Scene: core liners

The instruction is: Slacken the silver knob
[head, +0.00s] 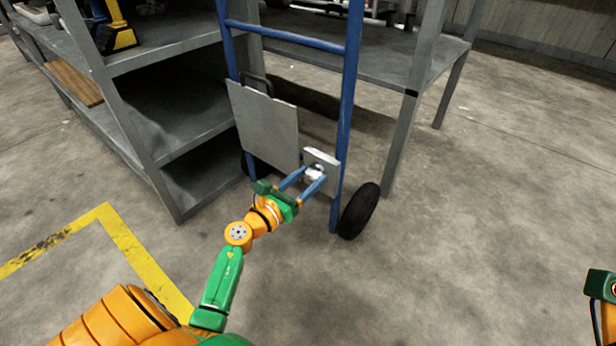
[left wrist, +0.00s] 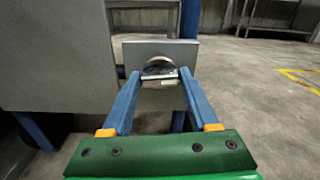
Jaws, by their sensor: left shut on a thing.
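The silver knob (head: 315,172) sits on a small pale plate (head: 322,158) low on the blue hand truck (head: 349,90). The knob (left wrist: 160,73) also shows in the left wrist view, in front of the plate (left wrist: 132,50). My left gripper (head: 313,178) has its two blue fingers on either side of the knob, shut on it. In the left wrist view the fingertips (left wrist: 160,76) flank the knob, which partly hides behind them. My right gripper does not show clearly; only a green and orange part of my right arm is at the right edge of the head view.
A larger grey panel (head: 265,125) with a dark handle stands left of the plate. A black wheel (head: 359,211) is at the lower right of the hand truck. Grey metal shelving (head: 190,125) stands to the left. The concrete floor (head: 480,230) at right is clear.

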